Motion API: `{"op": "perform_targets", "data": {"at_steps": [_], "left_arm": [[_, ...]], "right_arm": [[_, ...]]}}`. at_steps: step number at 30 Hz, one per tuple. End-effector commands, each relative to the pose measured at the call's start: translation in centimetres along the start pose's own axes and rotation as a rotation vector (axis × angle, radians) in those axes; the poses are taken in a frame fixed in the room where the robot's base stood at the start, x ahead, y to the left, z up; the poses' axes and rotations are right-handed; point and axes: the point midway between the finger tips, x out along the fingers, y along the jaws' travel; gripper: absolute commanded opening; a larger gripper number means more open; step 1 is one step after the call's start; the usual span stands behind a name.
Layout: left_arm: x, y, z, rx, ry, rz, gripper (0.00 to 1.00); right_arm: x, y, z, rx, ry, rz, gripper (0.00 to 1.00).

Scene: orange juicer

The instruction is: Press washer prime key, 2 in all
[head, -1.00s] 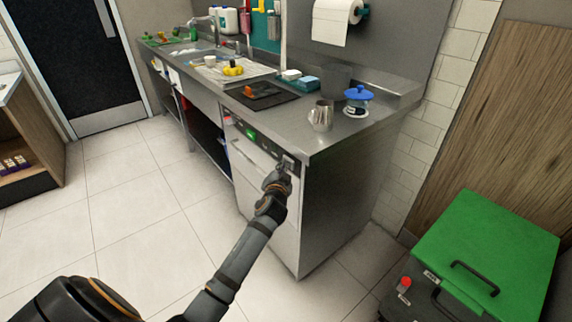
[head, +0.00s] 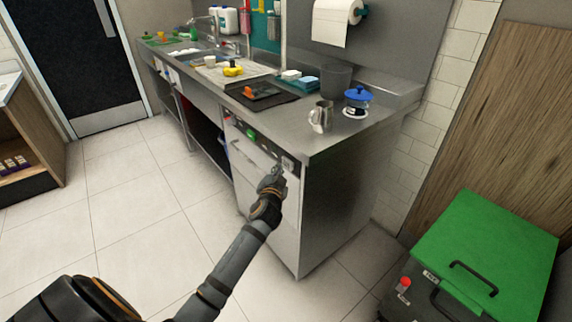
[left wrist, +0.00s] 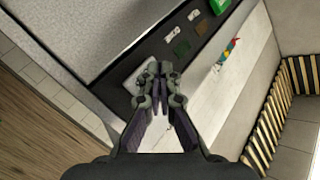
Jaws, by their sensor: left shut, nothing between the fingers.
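The washer (head: 262,189) is a white-fronted unit under the steel counter. Its dark control panel (head: 268,147) has a lit green display (head: 251,134); the panel also crosses the left wrist view (left wrist: 167,58). A large pale key (head: 288,163) sits at the panel's right end. In the left wrist view that key (left wrist: 138,77) is partly behind my fingers. My left gripper (head: 275,173) is shut and empty, in front of the washer just below and left of the key. In the left wrist view its fingertips (left wrist: 159,72) overlap the key's edge; contact cannot be told. My right gripper is not in view.
The counter above holds a metal jug (head: 321,116), a blue-lidded jar (head: 357,101) and a dark tray (head: 262,95). A green-topped bin (head: 485,245) with a red button stands at right. The tiled floor at left is clear.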

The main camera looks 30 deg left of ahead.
Motion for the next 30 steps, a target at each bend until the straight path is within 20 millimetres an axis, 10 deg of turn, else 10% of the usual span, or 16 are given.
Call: {"op": "perform_targets", "data": {"at_steps": [30], "left_arm": [[-3.5, -2.5, 2.5, 0.0, 0.0, 0.0, 0.0]], "right_arm": [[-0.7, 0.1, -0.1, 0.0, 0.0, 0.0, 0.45]]}}
